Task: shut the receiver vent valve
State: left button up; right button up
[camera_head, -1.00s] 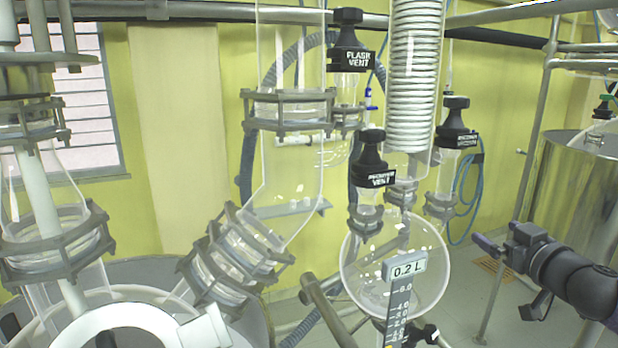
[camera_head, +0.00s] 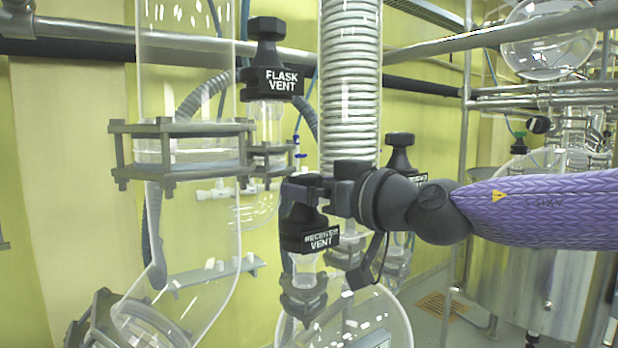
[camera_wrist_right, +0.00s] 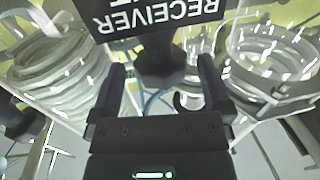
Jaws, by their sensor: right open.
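The receiver vent valve (camera_head: 310,238) has a black body with a white "RECEIVER VENT" label and sits on a glass neck above the round receiver. My right gripper (camera_head: 300,193) is at the valve's top and partly hides its knob. In the right wrist view the label reads upside down, and the dark knob (camera_wrist_right: 162,60) lies between the two spread fingers of my right gripper (camera_wrist_right: 162,78). The fingers look apart from the knob, with a gap on each side. My left gripper is not in view.
The flask vent valve (camera_head: 271,82) stands above and to the left. Another black-capped valve (camera_head: 400,160) is behind my right wrist. A coiled glass condenser (camera_head: 350,80) rises just behind the gripper. Clamped glass flanges (camera_head: 180,150) are on the left.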

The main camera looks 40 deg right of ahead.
jog(key=shift+w+a, duration=0.1)
jog(key=shift+w, duration=0.5)
jog(key=c, duration=1.2)
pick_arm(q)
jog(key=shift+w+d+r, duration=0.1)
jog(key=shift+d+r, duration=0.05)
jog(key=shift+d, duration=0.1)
pick_arm(e)
jog(key=shift+o, duration=0.2)
jog(key=shift+m+h, duration=0.3)
jog(key=shift+h, duration=0.4)
